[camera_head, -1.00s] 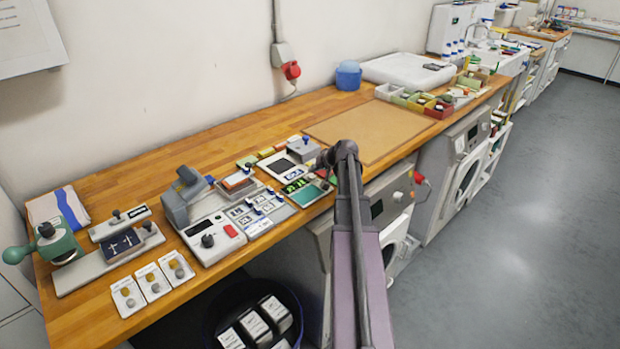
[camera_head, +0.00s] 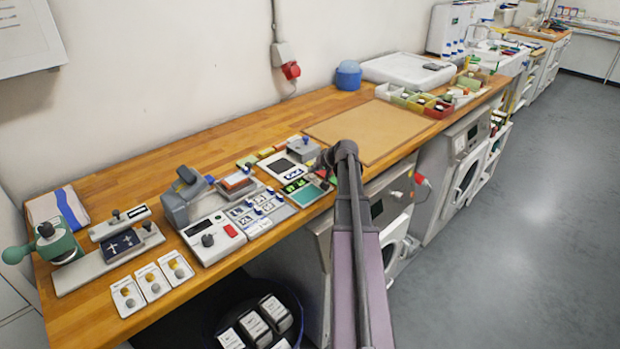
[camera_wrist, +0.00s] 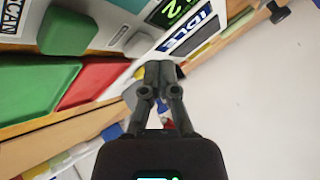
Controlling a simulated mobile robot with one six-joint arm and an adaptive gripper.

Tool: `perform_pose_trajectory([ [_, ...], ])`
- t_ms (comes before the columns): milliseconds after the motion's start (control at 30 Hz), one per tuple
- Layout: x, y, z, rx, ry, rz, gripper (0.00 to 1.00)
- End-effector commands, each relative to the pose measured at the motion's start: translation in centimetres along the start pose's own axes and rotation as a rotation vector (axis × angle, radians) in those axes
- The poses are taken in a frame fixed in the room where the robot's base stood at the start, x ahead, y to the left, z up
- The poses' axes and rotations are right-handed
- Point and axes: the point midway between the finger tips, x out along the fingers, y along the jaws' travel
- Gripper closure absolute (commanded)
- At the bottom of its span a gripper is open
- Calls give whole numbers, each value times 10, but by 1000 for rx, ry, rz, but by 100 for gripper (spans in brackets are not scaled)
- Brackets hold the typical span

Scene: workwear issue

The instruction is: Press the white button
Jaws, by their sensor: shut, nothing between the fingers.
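In the wrist view my gripper (camera_wrist: 158,68) is shut and empty, its fingertips together at the edge of a white panel. A pale, whitish rounded cap (camera_wrist: 138,44) sits on this panel just left of the fingertips and may be the white button. I cannot tell whether the fingertips touch it. A green button (camera_wrist: 61,32) lies further left, beside a label reading SCAN. A green pad (camera_wrist: 35,90) and a red pad (camera_wrist: 92,80) lie below it. In the head view my arm hides most of the gripper by the panel with green displays (camera_head: 295,185).
A wooden bench (camera_head: 240,125) runs along the wall. A grey device with a red key (camera_head: 231,230) and a blue-buttoned panel (camera_head: 262,212) stand left of my arm. A brown mat (camera_head: 365,130) lies behind it. Grey floor (camera_head: 510,250) on the right is clear.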

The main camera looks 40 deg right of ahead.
Motion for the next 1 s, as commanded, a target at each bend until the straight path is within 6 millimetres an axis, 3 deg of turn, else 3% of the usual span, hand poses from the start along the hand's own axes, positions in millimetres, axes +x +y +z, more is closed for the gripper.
perform_pose_trajectory([
  [1000,8,4,5,-1,0,0,100],
])
